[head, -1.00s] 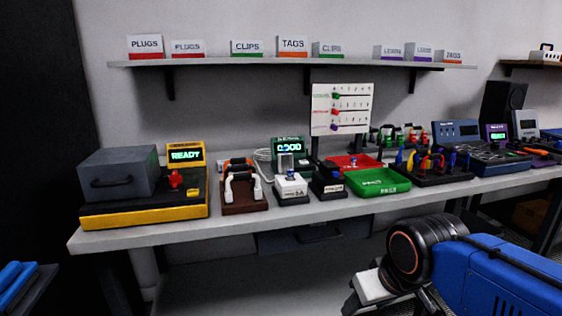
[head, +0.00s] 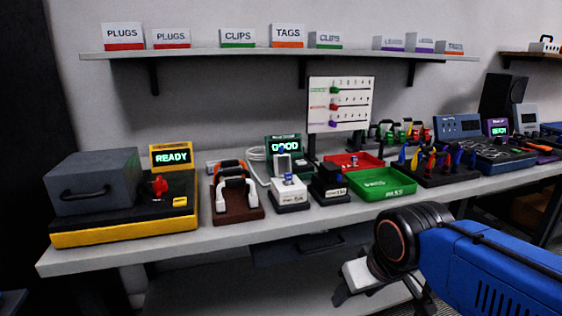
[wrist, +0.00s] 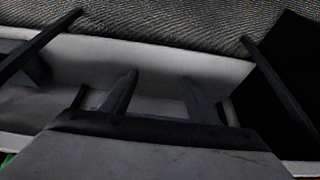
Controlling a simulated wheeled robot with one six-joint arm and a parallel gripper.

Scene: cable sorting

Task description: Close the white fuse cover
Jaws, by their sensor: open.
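A small white block on a dark base (head: 289,190) stands near the bench's front edge, left of a similar black block (head: 328,184). It may carry the white fuse cover; its label is too small to read surely, and I cannot tell whether a cover is open. A grey upright piece (head: 283,163) rises behind its blue top. My gripper (head: 348,290) is low in front of the bench, to the right of the block and well apart from it. In the wrist view my gripper (wrist: 158,88) is open, with nothing between its fingers.
A yellow-based READY unit (head: 125,222) and a brown stand with handles (head: 236,205) are to the left. A green PASS tray (head: 382,185) and red tray (head: 352,162) are to the right. The bench's front strip (head: 200,243) is bare.

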